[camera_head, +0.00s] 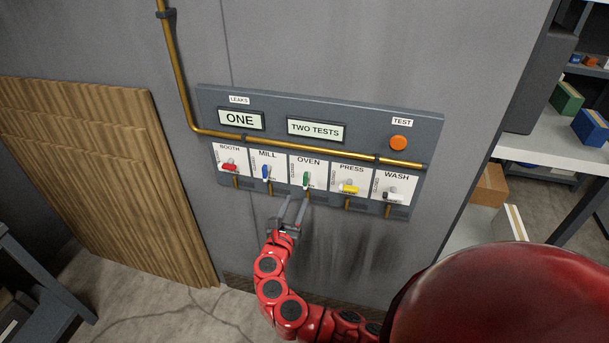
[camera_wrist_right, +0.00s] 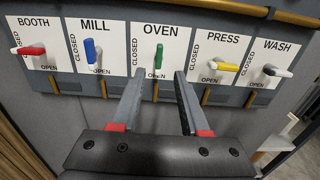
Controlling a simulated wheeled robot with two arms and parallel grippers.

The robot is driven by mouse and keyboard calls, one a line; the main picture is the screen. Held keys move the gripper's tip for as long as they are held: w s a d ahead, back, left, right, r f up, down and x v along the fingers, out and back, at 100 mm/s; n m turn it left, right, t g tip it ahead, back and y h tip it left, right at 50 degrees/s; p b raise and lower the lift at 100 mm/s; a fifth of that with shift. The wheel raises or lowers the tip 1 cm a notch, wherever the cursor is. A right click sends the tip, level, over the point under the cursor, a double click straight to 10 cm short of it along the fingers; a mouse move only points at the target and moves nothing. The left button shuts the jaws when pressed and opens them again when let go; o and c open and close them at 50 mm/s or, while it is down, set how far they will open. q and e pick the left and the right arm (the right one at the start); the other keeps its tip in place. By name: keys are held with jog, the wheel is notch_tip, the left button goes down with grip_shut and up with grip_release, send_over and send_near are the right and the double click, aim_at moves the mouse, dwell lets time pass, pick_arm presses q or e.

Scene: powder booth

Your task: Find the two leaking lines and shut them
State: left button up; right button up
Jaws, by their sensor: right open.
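A grey valve panel (camera_head: 290,100) on the wall carries five plates. The BOOTH red lever (camera_head: 229,166), PRESS yellow lever (camera_head: 349,188) and WASH white lever (camera_head: 393,196) lie sideways. The MILL blue lever (camera_head: 267,172) and OVEN green lever (camera_head: 306,180) stand upright. The leaks display (camera_head: 240,119) reads ONE; a second display (camera_head: 316,130) reads TWO TESTS. An orange test button (camera_head: 399,143) sits at the upper right. My right gripper (camera_head: 297,201) is open and empty, just below the OVEN plate; in the right wrist view (camera_wrist_right: 159,76) its fingers flank the green lever's line, apparently not gripping it.
A brass pipe (camera_head: 178,75) comes down the wall and runs across the panel above the plates. Wooden boards (camera_head: 110,180) lean at the left. A shelf (camera_head: 545,130) with boxes stands at the right.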

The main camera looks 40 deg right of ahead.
aim_at(305, 180)
jog(key=p+x, duration=0.1)
jog(key=x, duration=1)
jog(key=shift+w+d+p, duration=0.1)
jog(key=shift+w+p, duration=0.1)
jog(key=shift+p, duration=0.1)
grip_shut()
